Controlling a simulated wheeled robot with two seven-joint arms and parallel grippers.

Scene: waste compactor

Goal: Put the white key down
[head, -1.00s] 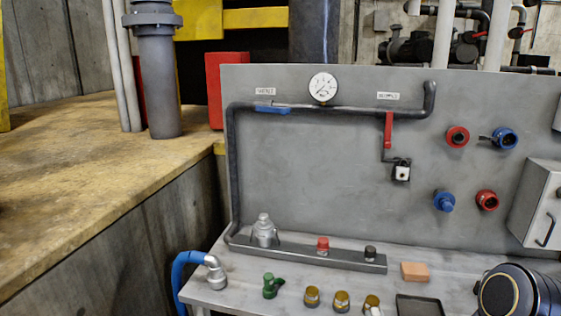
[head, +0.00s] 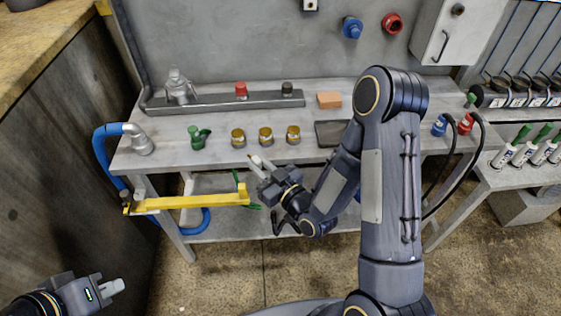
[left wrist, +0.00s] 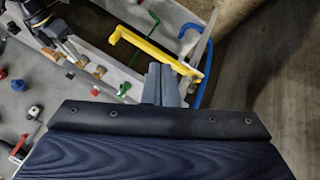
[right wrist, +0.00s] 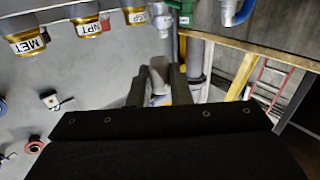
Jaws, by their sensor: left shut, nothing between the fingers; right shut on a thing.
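My right gripper (head: 257,162) is over the front edge of the workbench, in front of the brass caps. It is shut on a small pale thing, taken as the white key (right wrist: 158,74), which shows between the two dark fingers in the right wrist view. The fingers hide most of it, so its shape is not clear. My left gripper (head: 117,286) is at the lower left of the head view, shut and empty, well away from the bench. Its closed fingers also show in the left wrist view (left wrist: 162,85).
Three brass caps (head: 265,136), a green fitting (head: 198,137), a dark tray (head: 330,133) and an orange block (head: 329,100) are on the workbench (head: 165,158). A yellow bar (head: 190,202) sticks out below its front edge. A blue hose (head: 103,150) hangs at the left.

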